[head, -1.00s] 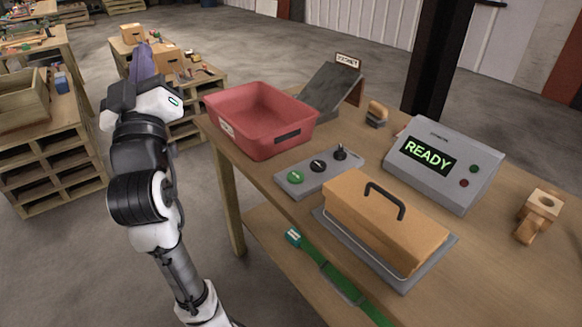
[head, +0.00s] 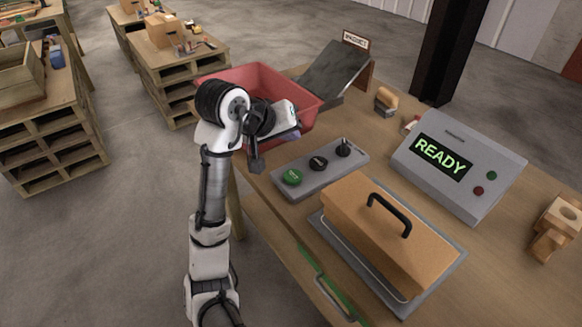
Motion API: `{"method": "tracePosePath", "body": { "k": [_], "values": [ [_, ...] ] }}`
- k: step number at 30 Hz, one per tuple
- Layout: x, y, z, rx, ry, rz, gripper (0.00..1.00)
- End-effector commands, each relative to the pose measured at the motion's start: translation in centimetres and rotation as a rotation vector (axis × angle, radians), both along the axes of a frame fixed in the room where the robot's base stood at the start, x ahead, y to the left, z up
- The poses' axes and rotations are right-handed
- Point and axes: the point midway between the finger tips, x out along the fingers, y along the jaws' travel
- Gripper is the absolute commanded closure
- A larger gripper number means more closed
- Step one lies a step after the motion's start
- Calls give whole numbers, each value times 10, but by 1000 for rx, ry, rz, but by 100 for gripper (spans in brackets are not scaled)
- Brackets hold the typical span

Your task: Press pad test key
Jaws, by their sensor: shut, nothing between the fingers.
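A grey control pad (head: 320,168) lies on the workbench. It carries a green key (head: 291,177) with small lettering I cannot read, a black key (head: 318,163) in the middle and a black lever (head: 343,147) at the far end. I cannot tell by label which is the test key. My gripper (head: 257,164) is shut and empty. It points down, to the left of and above the green key, and appears apart from the pad. No key is covered by my arm in this view.
A red bin (head: 262,79) stands behind my wrist. A tan case with a black handle (head: 388,236) lies close in front of the pad. A grey display unit (head: 457,166) reading READY stands to the right. A dark ramp (head: 333,72) is at the back.

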Motion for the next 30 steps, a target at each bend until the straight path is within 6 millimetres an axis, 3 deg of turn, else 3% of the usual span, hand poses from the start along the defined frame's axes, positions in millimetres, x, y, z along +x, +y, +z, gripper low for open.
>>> {"method": "tracePosePath", "body": {
  "k": [17,30],
  "values": [
    [-1,-1,-11,5,11,-5,100],
    [-1,0,-64,5,10,-4,100]
  ]
}}
